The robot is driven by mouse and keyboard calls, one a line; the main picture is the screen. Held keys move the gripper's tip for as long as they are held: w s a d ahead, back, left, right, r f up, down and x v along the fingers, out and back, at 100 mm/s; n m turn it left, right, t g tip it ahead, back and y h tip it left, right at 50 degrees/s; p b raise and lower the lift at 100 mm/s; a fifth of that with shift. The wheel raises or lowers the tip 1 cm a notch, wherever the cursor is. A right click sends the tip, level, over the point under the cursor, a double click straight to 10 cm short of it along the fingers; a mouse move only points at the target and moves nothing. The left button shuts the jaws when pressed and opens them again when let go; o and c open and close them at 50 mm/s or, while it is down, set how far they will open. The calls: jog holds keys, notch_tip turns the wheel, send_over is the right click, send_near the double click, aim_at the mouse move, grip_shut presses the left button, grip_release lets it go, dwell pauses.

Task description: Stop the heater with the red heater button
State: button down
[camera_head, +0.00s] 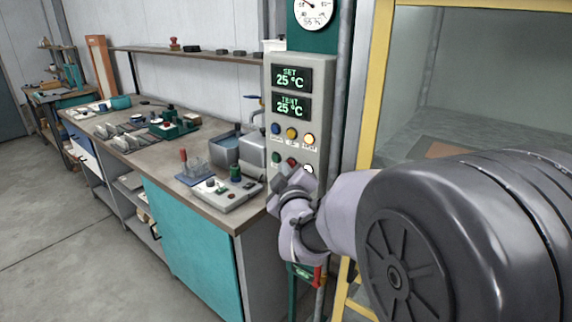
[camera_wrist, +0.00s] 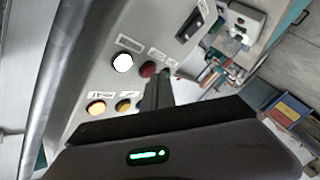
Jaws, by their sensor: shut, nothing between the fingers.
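The grey control panel (camera_head: 318,100) stands at the right end of the bench. Its displays both read 25 °C. Its lower row holds a green button (camera_head: 276,158), a red button (camera_head: 292,162) and a white button (camera_head: 309,168). My gripper (camera_head: 288,178) is shut and empty, just in front of this lower row. In the wrist view, the shut fingers (camera_wrist: 160,78) reach toward the panel and their tips lie close beside the dark red button (camera_wrist: 148,68). I cannot tell whether they touch it. The white button (camera_wrist: 122,62) looks bright.
Above are blue (camera_head: 276,128), yellow (camera_head: 291,133) and glowing orange (camera_head: 308,139) buttons; labels are hard to read. The bench (camera_head: 150,165) carries tools and a white box (camera_head: 226,194). A yellow-framed enclosure (camera_head: 376,80) stands right. The floor left is clear.

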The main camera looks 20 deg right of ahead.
jog(key=shift+w+d, duration=0.2)
jog(key=shift+d, duration=0.05)
dwell(0.3)
jog(key=shift+s+a, duration=0.1)
jog(key=shift+s+a+b, duration=0.4)
jog(key=shift+a+b, duration=0.15)
jog(key=s+a, duration=0.1)
jog(key=a, duration=0.1)
jog(key=s+a+b, duration=0.1)
jog(key=s+a, duration=0.1)
dwell(0.6)
dwell(0.4)
